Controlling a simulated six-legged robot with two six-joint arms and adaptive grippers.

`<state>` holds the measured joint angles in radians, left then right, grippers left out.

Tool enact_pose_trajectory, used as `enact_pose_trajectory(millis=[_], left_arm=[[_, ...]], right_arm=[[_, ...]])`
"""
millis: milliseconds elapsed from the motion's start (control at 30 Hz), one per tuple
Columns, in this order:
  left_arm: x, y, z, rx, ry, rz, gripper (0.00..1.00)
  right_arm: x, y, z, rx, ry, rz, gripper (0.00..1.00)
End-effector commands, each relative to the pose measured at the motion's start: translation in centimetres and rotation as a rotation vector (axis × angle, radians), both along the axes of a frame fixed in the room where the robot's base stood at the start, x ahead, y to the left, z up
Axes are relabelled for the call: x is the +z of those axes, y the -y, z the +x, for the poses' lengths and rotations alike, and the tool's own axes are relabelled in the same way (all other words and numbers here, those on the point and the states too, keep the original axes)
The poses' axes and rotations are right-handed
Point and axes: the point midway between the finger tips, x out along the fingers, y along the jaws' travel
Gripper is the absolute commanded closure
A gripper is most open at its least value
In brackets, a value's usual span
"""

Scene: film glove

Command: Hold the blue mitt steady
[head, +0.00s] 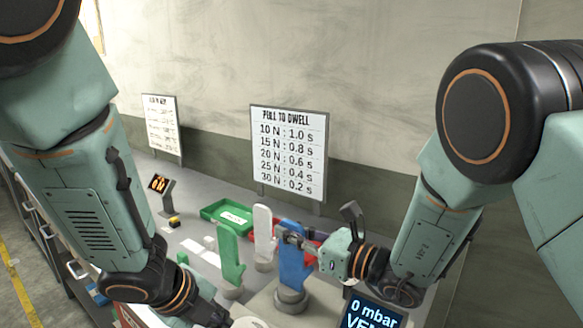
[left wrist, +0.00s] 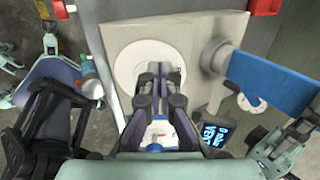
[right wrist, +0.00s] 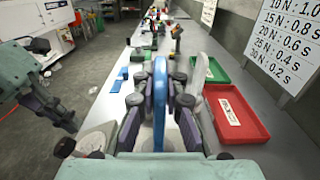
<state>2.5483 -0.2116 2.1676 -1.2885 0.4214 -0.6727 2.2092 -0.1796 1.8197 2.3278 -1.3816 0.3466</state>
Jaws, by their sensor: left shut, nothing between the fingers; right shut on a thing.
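The blue mitt (head: 292,262) stands upright on a grey round base (head: 291,299) at the front of the bench. My right gripper (head: 297,242) is shut on the mitt's upper part from the right. In the right wrist view the mitt (right wrist: 160,90) is a thin blue edge between the fingers. In the left wrist view the mitt (left wrist: 265,82) reaches in from the right, apart from my left gripper. My left gripper (left wrist: 161,72) is shut and empty over a white round disc (left wrist: 150,52). In the head view its fingers are out of sight.
A green mitt (head: 229,256) and a white mitt (head: 263,230) stand left of the blue one. Behind them are a green tray (head: 212,209) and a red tray (right wrist: 240,118). A sign (head: 290,150) stands at the back, and a display reading 0 mbar (head: 370,312) is at front right.

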Motion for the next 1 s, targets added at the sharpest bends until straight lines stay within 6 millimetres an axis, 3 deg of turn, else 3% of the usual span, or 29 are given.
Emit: enact_pose_trajectory(millis=[167,633,1000], left_arm=[[0.5,-0.3,0.0,0.001,0.001,0.001,1.0],[4.7,-1.7,-1.9,0.002,0.003,0.001,1.0],[5.2,-1.9,-2.2,0.002,0.0,0.002,1.0]], right_arm=[[0.0,0.0,0.0,-0.001,-0.001,-0.001,1.0],[0.0,0.0,0.0,-0.001,-0.001,0.0,1.0],[0.0,0.0,0.0,-0.001,-0.001,0.0,1.0]])
